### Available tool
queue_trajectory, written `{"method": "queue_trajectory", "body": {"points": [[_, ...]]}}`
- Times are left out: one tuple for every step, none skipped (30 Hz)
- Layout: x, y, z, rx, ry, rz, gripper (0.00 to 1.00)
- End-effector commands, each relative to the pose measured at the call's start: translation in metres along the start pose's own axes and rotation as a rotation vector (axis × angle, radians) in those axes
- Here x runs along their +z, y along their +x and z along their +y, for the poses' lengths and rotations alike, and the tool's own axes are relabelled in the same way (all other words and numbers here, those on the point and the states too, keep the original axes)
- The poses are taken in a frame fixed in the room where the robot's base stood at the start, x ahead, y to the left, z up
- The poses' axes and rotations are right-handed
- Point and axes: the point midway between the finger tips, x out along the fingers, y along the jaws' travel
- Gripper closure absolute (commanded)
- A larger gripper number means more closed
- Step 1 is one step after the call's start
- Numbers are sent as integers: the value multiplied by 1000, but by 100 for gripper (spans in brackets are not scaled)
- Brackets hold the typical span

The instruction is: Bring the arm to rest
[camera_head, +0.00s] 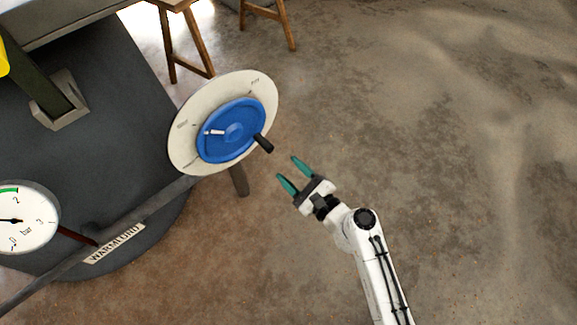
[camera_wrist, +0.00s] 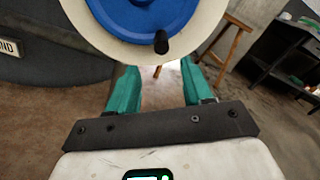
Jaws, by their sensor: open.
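My gripper (camera_head: 292,174) has two teal fingers and is open, with nothing between them. It is in the middle of the head view, just to the lower right of a blue handwheel (camera_head: 247,120) and apart from it. The handwheel has a black handle (camera_head: 263,143) and sits on a pale round plate (camera_head: 185,140) with small markings. In the wrist view, my gripper (camera_wrist: 155,75) spreads its fingers below the handwheel (camera_wrist: 120,18), whose black handle (camera_wrist: 161,42) points toward the camera.
Wooden legs (camera_head: 195,45) stand at the top. A dark workbench (camera_wrist: 285,55) is at the right of the wrist view. The floor on the right is clear.

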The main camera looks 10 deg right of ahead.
Motion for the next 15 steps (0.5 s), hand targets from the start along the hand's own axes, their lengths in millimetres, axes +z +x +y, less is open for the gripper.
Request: {"method": "queue_trajectory", "body": {"points": [[0, 0, 0, 0, 0, 0, 49], [0, 0, 0, 0, 0, 0, 49], [0, 0, 0, 0, 0, 0, 49], [0, 0, 0, 0, 0, 0, 49], [0, 0, 0, 0, 0, 0, 49], [0, 0, 0, 0, 0, 0, 49], [0, 0, 0, 0, 0, 0, 49], [0, 0, 0, 0, 0, 0, 49], [0, 0, 0, 0, 0, 0, 49], [0, 0, 0, 0, 0, 0, 49], [0, 0, 0, 0, 0, 0, 49], [0, 0, 0, 0, 0, 0, 49], [0, 0, 0, 0, 0, 0, 49], [0, 0, 0, 0, 0, 0, 49], [1, -2, 1, 12, -24, -2, 49]]}}
